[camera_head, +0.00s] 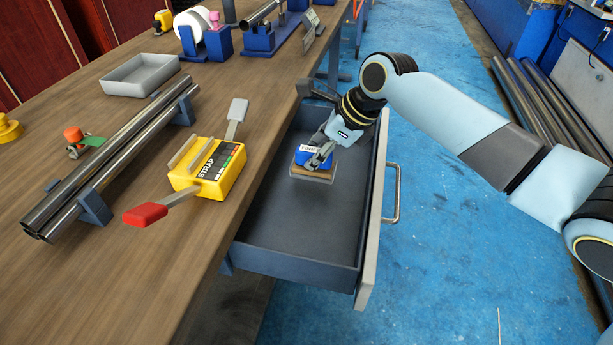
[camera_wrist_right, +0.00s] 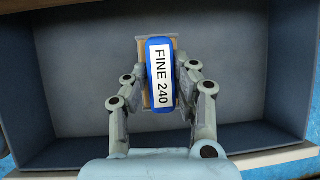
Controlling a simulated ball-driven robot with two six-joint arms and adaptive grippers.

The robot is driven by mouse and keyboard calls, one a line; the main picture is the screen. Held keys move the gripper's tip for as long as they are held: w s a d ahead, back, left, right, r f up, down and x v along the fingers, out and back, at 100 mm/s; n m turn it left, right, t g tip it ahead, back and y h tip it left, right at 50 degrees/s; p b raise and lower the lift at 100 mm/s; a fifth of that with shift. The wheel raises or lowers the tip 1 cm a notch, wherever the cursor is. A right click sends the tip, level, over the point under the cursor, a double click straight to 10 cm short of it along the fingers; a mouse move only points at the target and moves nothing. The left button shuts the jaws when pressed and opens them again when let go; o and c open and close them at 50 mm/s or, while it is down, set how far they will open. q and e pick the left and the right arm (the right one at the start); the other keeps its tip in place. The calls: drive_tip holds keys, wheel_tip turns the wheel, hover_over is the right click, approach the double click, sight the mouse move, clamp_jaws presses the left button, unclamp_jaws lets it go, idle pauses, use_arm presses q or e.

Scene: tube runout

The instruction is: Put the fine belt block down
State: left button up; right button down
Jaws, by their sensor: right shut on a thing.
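The fine belt block is blue on top with a white "FINE 240" label and has a tan-brown lower layer. It (camera_head: 309,158) is in the open drawer (camera_head: 290,229), toward the drawer's far end. My right gripper (camera_head: 322,157) reaches down into the drawer and is shut on the block. The right wrist view shows the block (camera_wrist_right: 161,75) between the two fingers (camera_wrist_right: 163,90), its label facing the camera. A grey layer or base shows under the block in the head view; I cannot tell whether it touches the drawer floor. My left gripper is not in view.
The near part of the drawer is empty.

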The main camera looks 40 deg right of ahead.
sight(309, 171)
drive_tip(key=shift+w+a+f, duration=0.55)
drive_tip(key=shift+w, duration=0.1)
wheel_tip(309, 171, down, 4)
drive_tip(key=shift+f+b, duration=0.1)
drive_tip(key=shift+b, duration=0.7)
drive_tip(key=c, duration=1.1)
unclamp_jaws()
drive_tip(key=p+v, duration=0.4)
drive_tip(key=v, duration=0.8)
drive_tip(key=shift+d, duration=0.1)
